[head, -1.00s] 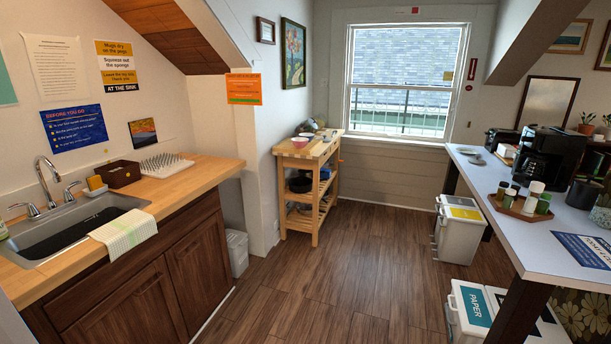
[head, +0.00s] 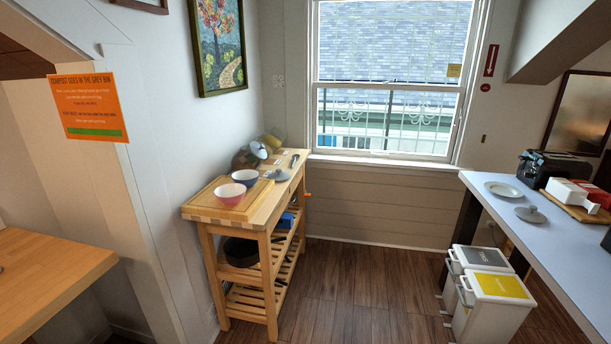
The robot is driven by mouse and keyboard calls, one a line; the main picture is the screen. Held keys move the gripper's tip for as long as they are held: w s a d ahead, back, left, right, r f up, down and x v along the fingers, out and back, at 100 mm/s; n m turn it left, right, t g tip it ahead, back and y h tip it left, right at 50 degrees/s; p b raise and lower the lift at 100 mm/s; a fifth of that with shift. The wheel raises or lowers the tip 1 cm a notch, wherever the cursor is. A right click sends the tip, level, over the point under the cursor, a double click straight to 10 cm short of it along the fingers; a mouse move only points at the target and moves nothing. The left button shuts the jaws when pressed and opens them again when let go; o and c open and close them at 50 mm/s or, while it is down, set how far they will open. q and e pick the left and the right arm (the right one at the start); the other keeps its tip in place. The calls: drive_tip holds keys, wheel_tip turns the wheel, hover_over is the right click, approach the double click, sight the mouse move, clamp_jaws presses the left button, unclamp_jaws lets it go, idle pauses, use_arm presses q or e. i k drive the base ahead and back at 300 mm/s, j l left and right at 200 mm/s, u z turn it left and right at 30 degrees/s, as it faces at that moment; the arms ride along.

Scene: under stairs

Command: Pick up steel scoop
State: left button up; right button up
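I cannot make out a steel scoop for certain. On top of the wooden cart (head: 253,197) by the left wall, a small dark elongated item (head: 294,160) lies near the far end; it is too small to identify. A grey rounded item (head: 279,175) lies near it, and a pale grey round-ended item (head: 259,151) is at the back by the wall. Neither of my grippers is in view.
A pink bowl (head: 231,194) and a blue bowl (head: 245,178) stand on a board on the cart. A counter edge (head: 60,262) is at left. White bins (head: 495,306) stand by the right table (head: 505,214). The floor (head: 370,285) between is clear.

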sight(295, 158)
drive_tip(key=i+u, duration=0.25)
drive_tip(key=i, duration=0.25)
drive_tip(key=i+l+u, duration=0.2)
drive_tip(key=i, duration=0.25)
drive_tip(key=i+l+u, duration=0.25)
drive_tip(key=i, duration=0.2)
drive_tip(key=i+l+u, duration=0.25)
drive_tip(key=i+l, duration=0.1)
drive_tip(key=i, duration=0.1)
